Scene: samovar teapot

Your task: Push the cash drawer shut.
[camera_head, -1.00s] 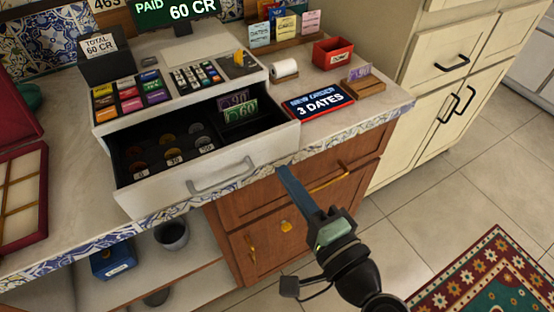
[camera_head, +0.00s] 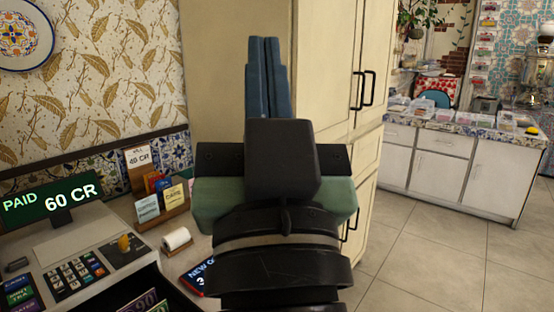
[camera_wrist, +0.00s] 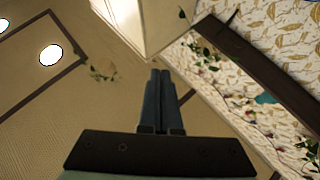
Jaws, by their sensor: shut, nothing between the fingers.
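The cash register (camera_head: 85,262) stands at the lower left of the head view. Only a dark inner part of its cash drawer (camera_head: 180,298) shows at the bottom edge, with banknotes (camera_head: 142,302) in it; the drawer front is out of frame. My gripper (camera_head: 266,42) is raised upright in the middle of the head view, well above the counter and apart from the drawer. Its blue fingers are together and empty. In the wrist view the fingers (camera_wrist: 160,72) point towards the ceiling, and the drawer is not seen.
A tall cream cabinet (camera_head: 235,90) stands behind my gripper. A green display (camera_head: 50,205), a card rack (camera_head: 162,200) and a paper roll (camera_head: 176,238) are on or by the register. Open tiled floor (camera_head: 430,250) lies to the right, before a far counter (camera_head: 440,180).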

